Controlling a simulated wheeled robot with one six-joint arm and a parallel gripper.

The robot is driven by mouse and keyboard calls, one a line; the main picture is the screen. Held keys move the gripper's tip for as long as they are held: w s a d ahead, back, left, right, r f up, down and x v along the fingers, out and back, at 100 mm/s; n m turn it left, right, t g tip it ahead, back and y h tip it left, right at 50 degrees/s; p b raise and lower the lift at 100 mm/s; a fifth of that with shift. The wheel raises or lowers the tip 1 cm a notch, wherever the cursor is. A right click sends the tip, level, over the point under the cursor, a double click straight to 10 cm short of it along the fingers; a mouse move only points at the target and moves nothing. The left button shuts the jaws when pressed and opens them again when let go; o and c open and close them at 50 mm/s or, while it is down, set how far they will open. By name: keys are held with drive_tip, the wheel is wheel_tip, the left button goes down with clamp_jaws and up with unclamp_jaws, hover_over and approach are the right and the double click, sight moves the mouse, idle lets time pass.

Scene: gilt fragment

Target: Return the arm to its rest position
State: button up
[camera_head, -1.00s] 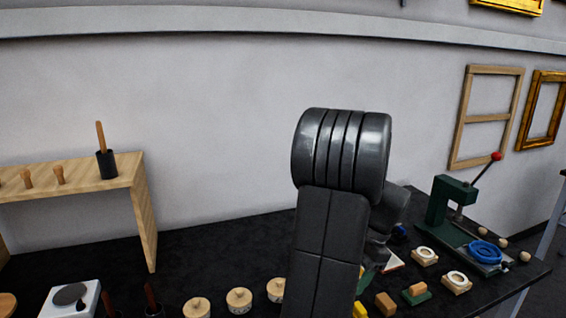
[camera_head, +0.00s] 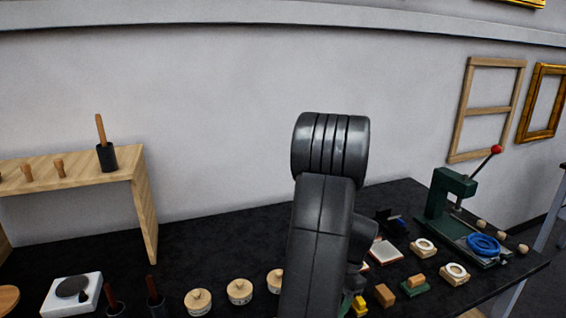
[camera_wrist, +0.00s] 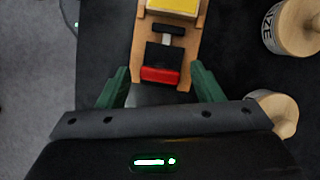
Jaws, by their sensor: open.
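My arm stands folded in the middle of the head view, and its links hide part of the dark bench (camera_head: 220,235). The gripper does not show in the head view. In the wrist view my gripper (camera_wrist: 160,85) shows two green fingers spread apart, open and with nothing held between them. Beyond the fingers is a wooden holder (camera_wrist: 187,55) with a red block (camera_wrist: 160,75), a black piece and a yellow block (camera_wrist: 175,6). I cannot tell how far below the fingers it lies.
A green press (camera_head: 448,205) with a red-knobbed lever and a blue ring (camera_head: 483,244) stand at the right. Round wooden-lidded jars (camera_head: 239,291) line the front. A wooden shelf (camera_head: 140,185) stands at left, a white scale-like box (camera_head: 72,295) below it.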

drive_tip(key=n+g+h, duration=0.1)
drive_tip(key=n, duration=0.2)
drive_tip(key=shift+w+a+n, duration=0.1)
drive_tip(key=shift+n, duration=0.3)
drive_tip(key=n+h, duration=0.1)
drive_tip(key=n, duration=0.2)
drive_tip(key=shift+a+n+g+b, duration=0.1)
drive_tip(key=shift+n+g+b, duration=0.2)
drive_tip(key=shift+g+b, duration=0.1)
drive_tip(key=n+h+b, duration=0.1)
drive_tip(key=n+h, duration=0.1)
drive_tip(key=n, duration=0.2)
drive_tip(key=shift+a+n, duration=0.15)
drive_tip(key=shift+n, duration=0.15)
drive_tip(key=n+h, duration=0.1)
drive_tip(key=n, duration=0.2)
